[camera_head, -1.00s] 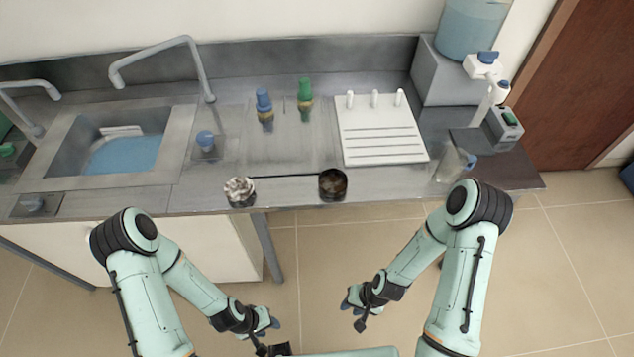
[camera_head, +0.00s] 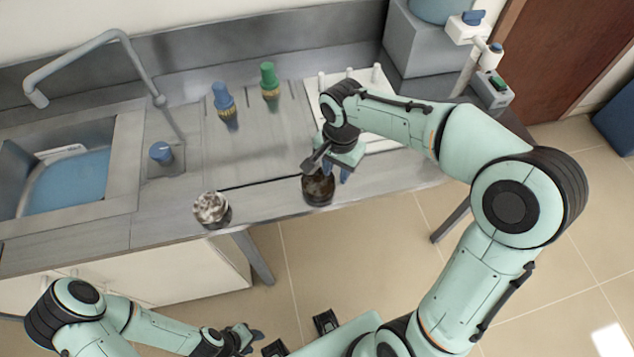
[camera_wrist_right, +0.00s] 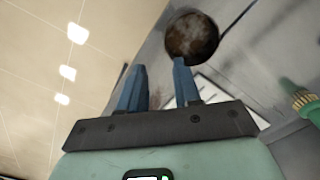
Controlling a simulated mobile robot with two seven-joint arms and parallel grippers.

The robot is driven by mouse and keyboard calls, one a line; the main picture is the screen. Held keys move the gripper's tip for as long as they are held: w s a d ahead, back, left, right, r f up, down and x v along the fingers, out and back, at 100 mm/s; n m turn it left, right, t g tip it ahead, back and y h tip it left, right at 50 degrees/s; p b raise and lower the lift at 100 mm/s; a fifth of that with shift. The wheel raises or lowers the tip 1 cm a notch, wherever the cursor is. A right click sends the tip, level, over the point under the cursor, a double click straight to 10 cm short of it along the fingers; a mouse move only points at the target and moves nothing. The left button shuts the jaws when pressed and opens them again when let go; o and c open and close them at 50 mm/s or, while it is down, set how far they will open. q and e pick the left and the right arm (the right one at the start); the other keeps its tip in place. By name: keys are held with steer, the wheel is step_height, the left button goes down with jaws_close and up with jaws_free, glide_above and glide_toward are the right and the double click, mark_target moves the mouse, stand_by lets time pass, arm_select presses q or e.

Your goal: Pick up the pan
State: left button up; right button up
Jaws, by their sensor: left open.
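The pan (camera_head: 318,192) is a small round dark-brown vessel near the front edge of the steel counter. A thin black bar (camera_head: 262,183), seemingly its handle, runs left from it. In the right wrist view the two blue fingers are apart and empty, and the pan (camera_wrist_right: 192,37) shows beyond the right finger; contact cannot be told. My left gripper (camera_head: 250,338) is open and empty, low in front of the counter.
A cup with whitish contents (camera_head: 211,209) stands left of the pan at the counter's front edge. A white rack (camera_head: 385,143) lies behind my right arm. A sink (camera_head: 75,175) is at the left.

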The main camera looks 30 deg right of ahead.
mark_target(318, 186)
steer(key=f, duration=0.6)
steer(key=w+f, duration=0.1)
steer(key=f, duration=0.2)
steer(key=shift+f, duration=0.2)
steer(key=shift+c, duration=0.3)
jaws_close()
